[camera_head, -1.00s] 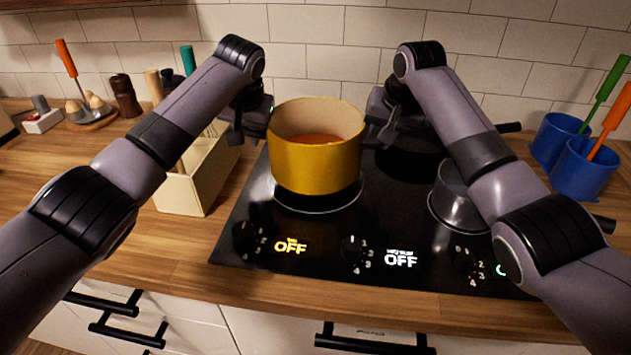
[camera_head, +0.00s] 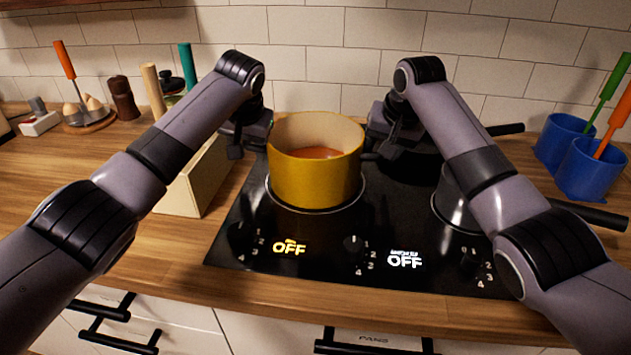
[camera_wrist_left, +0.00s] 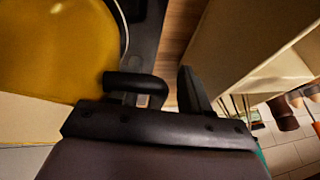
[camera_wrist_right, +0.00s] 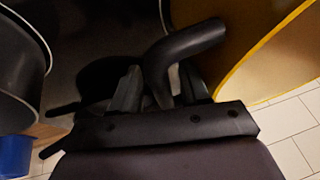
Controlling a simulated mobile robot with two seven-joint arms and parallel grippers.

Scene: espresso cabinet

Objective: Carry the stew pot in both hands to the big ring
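The yellow stew pot (camera_head: 315,182), with orange-red stew (camera_head: 316,153) inside, stands upright on the front-left ring (camera_head: 362,192) of the black hob. My left gripper (camera_head: 247,138) is at the pot's left side. In the left wrist view, the black left handle (camera_wrist_left: 135,82) sits at its fingers, with a gap to the right finger; the other finger is partly hidden. My right gripper (camera_head: 383,143) is at the pot's right side. In the right wrist view, the curved right handle (camera_wrist_right: 190,45) passes between its spread fingers. Both grippers look open around the handles.
A grey pan (camera_head: 450,200) stands at the hob's right, partly behind my right arm. A cream utensil box (camera_head: 205,180) stands close left of the hob. Blue utensil cups (camera_head: 590,170) stand at the right. The hob front carries knobs and OFF displays (camera_head: 405,260).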

